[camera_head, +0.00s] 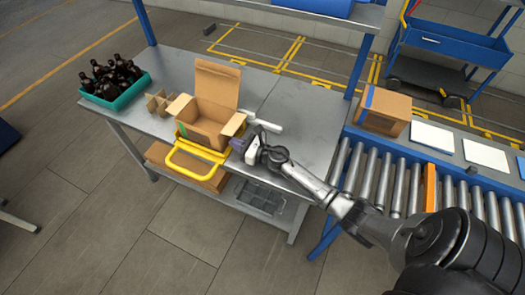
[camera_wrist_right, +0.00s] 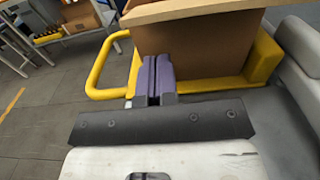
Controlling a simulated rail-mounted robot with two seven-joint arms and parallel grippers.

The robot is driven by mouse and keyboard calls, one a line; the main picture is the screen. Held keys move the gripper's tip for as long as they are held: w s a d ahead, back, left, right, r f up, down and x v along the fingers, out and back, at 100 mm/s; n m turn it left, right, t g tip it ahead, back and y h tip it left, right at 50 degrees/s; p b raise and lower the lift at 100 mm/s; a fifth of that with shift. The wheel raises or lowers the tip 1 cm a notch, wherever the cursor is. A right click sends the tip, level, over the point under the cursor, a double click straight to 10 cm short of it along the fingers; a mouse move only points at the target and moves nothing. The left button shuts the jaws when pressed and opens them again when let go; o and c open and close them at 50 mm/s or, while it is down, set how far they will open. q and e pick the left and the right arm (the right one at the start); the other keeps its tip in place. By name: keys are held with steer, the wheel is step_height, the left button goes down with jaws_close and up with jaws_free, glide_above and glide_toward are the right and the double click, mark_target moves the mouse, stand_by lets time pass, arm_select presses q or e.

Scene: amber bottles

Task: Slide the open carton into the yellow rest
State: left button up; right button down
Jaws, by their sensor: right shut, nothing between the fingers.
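The open carton (camera_head: 203,126) stands upright on the grey table with its flaps up and spread. It looks empty inside. The yellow rest (camera_head: 190,163) is a yellow frame with a front loop, at the table's front edge around the carton's base. In the right wrist view the carton (camera_wrist_right: 205,50) stands within the yellow rest (camera_wrist_right: 262,60); whether it is fully seated I cannot tell. My right gripper (camera_head: 238,145) is shut and empty at the carton's right side. Its purple fingers (camera_wrist_right: 156,75) are together in front of the carton wall. My left gripper is not in view.
A teal crate (camera_head: 121,99) of amber bottles (camera_head: 115,75) stands at the table's left end. A cardboard divider (camera_head: 158,104) lies between crate and carton. A closed box (camera_head: 383,110) and white sheets (camera_head: 432,137) are by the roller conveyor (camera_head: 400,180). Table space behind the carton is free.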

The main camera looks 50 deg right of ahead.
steer(key=v, duration=0.5)
steer(key=shift+d+f, duration=0.2)
steer(key=v, duration=0.5)
steer(key=shift+s+r, duration=0.15)
steer(key=shift+s, duration=0.3)
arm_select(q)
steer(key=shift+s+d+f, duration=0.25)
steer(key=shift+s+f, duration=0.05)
arm_select(e)
steer(key=shift+s, duration=0.1)
